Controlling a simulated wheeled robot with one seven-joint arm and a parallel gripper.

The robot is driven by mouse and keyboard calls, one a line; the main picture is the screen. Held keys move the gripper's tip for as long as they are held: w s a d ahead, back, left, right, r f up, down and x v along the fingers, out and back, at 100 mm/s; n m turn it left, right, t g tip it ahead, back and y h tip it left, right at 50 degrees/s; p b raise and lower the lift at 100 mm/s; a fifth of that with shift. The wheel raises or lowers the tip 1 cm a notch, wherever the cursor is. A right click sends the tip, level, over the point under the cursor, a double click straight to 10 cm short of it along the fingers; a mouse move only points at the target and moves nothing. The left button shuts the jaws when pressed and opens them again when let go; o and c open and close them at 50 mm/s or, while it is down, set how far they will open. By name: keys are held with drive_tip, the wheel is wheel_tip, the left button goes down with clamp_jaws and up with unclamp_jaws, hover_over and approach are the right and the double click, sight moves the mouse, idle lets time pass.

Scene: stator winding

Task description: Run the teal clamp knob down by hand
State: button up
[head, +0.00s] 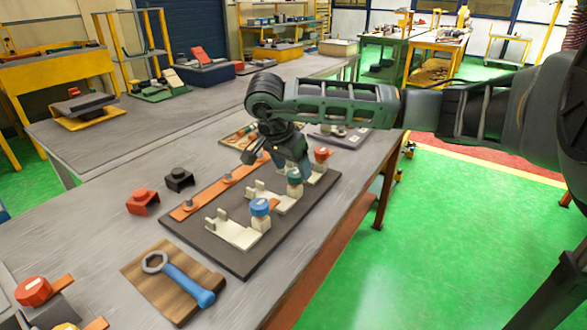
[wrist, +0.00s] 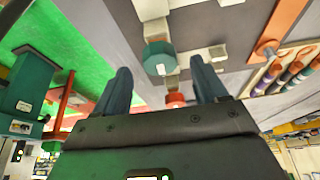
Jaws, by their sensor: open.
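The teal clamp knob (head: 294,176) tops the middle white clamp on the dark board, between the blue knob (head: 260,207) and the red knob (head: 321,154). In the wrist view the teal knob (wrist: 159,57) shows between the tips of my gripper (wrist: 161,67), whose two blue fingers are spread apart with nothing held. In the head view my gripper (head: 300,165) hangs just above and behind the teal knob, partly overlapping it. I cannot tell whether a finger touches it. The red knob also shows in the wrist view (wrist: 175,98), farther back between the fingers.
An orange strip (head: 188,208) lies along the board's left side. A red block (head: 142,201) and a black block (head: 179,179) sit left of the board. A wrench with a blue handle (head: 188,281) lies on a wooden board in front.

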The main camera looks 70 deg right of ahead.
drive_tip(key=shift+x, duration=0.95)
drive_tip(key=c, duration=1.1)
